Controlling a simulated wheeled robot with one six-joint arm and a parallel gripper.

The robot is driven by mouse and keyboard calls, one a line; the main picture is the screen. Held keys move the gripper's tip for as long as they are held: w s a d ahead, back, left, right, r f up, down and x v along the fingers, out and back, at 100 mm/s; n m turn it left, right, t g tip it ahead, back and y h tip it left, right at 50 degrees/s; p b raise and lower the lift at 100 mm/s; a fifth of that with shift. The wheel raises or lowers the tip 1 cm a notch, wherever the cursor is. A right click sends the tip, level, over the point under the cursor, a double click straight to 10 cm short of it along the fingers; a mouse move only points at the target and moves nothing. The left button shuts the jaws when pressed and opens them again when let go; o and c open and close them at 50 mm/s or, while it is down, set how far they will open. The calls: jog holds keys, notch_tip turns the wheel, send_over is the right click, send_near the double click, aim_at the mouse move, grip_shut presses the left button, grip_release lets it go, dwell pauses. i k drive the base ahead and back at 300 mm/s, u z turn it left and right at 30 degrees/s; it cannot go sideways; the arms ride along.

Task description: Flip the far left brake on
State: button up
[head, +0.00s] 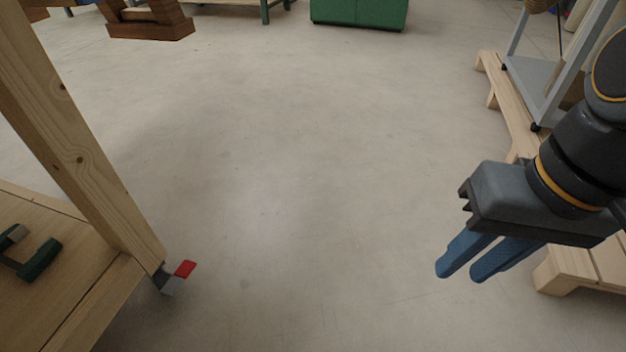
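A red brake lever (186,268) sticks out from a small grey caster (170,285) at the foot of a wooden post (85,150) at the left. The lever looks tilted upward, away from the post. It is the only brake I can make out; I cannot tell which corner of the wooden frame this is. My gripper (458,274) is at the right, well apart from the brake, with its blue fingers pointing down and left. A narrow gap shows between the fingers and nothing is seen between them.
A dark green clamp-like tool (40,260) lies on the frame's low wooden shelf (85,290). A wooden pallet (560,275) and a grey metal stand (545,90) are at the right. A green cabinet (358,12) stands at the back. The concrete floor (290,180) between is clear.

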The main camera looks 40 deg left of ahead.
aim_at(181, 275)
jog(key=z, duration=0.85)
jog(key=k, duration=0.9)
jog(key=u, duration=1.75)
